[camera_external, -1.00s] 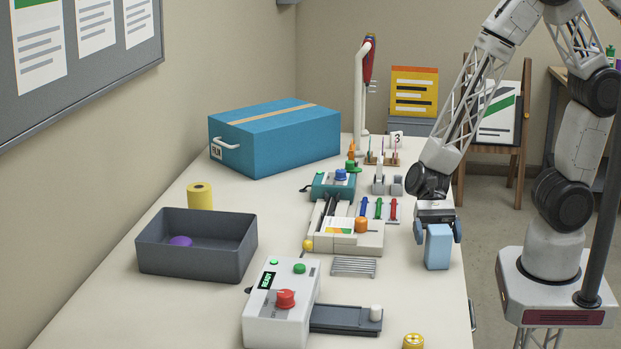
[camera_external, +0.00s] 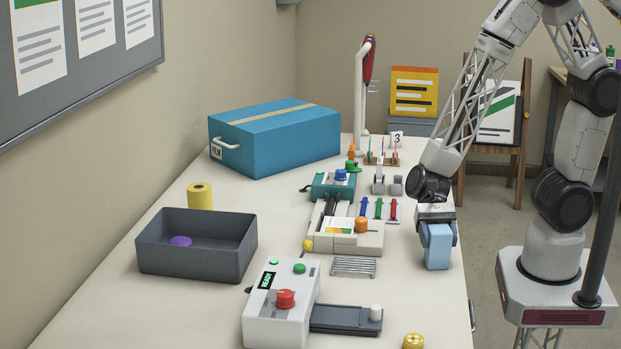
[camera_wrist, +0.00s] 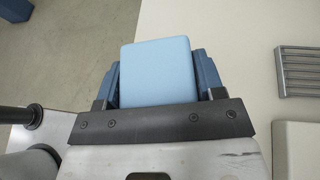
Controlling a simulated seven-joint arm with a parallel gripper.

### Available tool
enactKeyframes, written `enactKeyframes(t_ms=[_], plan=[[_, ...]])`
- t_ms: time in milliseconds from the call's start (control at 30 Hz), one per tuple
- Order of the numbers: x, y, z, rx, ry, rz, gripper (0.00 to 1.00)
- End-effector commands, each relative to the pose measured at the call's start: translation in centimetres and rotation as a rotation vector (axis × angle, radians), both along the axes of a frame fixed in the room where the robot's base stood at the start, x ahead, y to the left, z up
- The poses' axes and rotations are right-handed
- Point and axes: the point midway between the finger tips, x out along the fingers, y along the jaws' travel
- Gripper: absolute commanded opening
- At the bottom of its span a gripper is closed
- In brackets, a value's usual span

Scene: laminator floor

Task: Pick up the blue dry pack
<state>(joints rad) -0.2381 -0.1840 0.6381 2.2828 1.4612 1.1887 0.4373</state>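The blue dry pack (camera_external: 438,252) is a light blue block standing upright near the right edge of the table. My gripper (camera_external: 438,238) points down over it, with a dark blue finger on each side of its upper part. The wrist view also shows the pack (camera_wrist: 158,75) between the two fingers of my gripper (camera_wrist: 160,80). The fingers sit close along its sides. I cannot tell whether they press on it. The pack's lower part is hidden in the wrist view.
A metal rack (camera_external: 354,267) and a cream device (camera_external: 345,238) lie left of the pack. A white control box (camera_external: 280,320) and a grey bin (camera_external: 196,270) stand further left. A yellow roll (camera_external: 413,341) is at the front. The table's right edge is close by.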

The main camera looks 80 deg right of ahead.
Motion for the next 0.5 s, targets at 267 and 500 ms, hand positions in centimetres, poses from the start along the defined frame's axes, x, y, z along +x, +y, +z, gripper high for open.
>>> enactKeyframes(t_ms=[267,500], plan=[[0.01,0.01,0.01,0.0,0.0,0.0,0.3],[0.01,0.0,0.11,0.0,0.0,0.0,0.3]])
